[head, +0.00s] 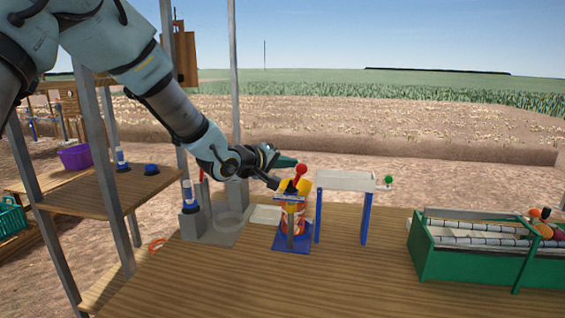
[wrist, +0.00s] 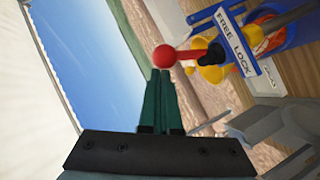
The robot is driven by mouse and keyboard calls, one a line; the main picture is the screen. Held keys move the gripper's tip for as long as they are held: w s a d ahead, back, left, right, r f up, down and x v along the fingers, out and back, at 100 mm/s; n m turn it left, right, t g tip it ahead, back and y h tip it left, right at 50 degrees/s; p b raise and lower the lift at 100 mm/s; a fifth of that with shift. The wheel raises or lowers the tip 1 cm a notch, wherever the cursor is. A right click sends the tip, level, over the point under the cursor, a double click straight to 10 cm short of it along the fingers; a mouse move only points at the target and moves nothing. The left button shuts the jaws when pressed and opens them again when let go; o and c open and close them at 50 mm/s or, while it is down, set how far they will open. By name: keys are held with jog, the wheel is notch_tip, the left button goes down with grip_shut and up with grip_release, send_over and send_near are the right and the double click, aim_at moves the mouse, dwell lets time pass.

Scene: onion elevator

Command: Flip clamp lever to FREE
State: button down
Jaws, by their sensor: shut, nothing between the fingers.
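The clamp lever has a red ball knob (head: 301,169) on a short red and black arm, above an orange and yellow clamp body on a blue base (head: 292,243). In the wrist view the red knob (wrist: 164,56) is at the tips of my gripper. A label plate (wrist: 237,42) there reads FREE and LOCK. The lever's black hub (wrist: 213,54) is beside the plate, nearer the FREE word. My gripper (head: 296,162) is shut and empty, its green fingers just left of the knob; I cannot tell whether they touch it. The fingers also show in the wrist view (wrist: 160,75).
A white trough (head: 345,181) on blue legs stands right of the clamp. A green crate (head: 437,262) of rollers is at the right. A grey fixture (head: 237,195) and a blue-capped bottle (head: 188,195) are left. The front middle of the wooden table (head: 340,285) is clear.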

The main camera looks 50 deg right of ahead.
jog(key=shift+s+d, duration=0.2)
jog(key=shift+s, duration=0.15)
dwell(0.4)
